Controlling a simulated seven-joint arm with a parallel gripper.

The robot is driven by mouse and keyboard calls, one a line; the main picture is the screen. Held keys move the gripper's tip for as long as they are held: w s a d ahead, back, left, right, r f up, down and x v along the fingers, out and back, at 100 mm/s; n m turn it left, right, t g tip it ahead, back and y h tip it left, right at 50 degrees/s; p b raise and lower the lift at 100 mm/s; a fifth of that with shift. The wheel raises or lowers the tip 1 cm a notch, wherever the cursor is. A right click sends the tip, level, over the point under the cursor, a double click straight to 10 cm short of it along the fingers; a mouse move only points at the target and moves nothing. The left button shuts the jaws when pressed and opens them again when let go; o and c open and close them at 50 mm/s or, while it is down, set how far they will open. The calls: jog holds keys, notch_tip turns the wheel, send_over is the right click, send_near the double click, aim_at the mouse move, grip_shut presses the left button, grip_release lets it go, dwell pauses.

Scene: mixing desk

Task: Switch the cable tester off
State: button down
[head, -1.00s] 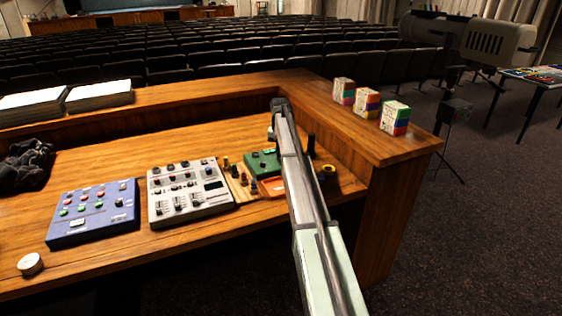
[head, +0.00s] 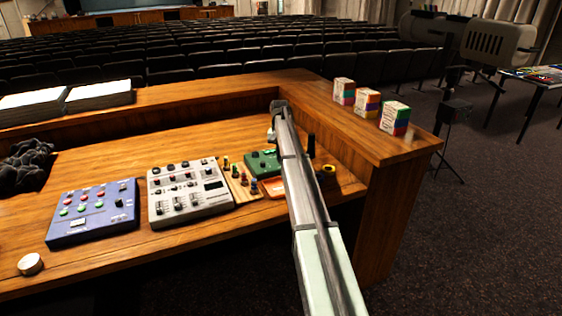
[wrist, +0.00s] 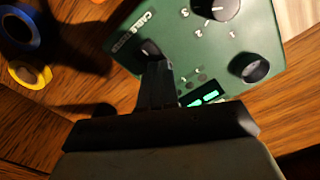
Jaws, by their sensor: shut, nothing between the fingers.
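The cable tester (head: 259,161) is a green box on the desk, partly hidden behind my arm in the head view. In the wrist view its green face (wrist: 215,50) shows a white-marked black dial (wrist: 215,6), a round socket or knob (wrist: 255,68) and a lit green display (wrist: 206,97). A dark switch-like part (wrist: 148,50) sits by the "CABLE" lettering. My gripper (wrist: 156,68) is shut and empty, its tips over or against that dark part. I cannot tell whether they touch, and the switch position is hidden.
Left of the tester are a wooden board with small coloured pieces (head: 240,182), a grey mixer (head: 188,192) and a blue panel (head: 93,212). Tape rolls lie beside the tester, one blue (wrist: 22,28) and one yellow (wrist: 30,76). Small boxes (head: 367,103) stand on the raised ledge.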

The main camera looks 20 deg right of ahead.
jog(key=shift+r, duration=3.4)
jog(key=shift+d, duration=0.1)
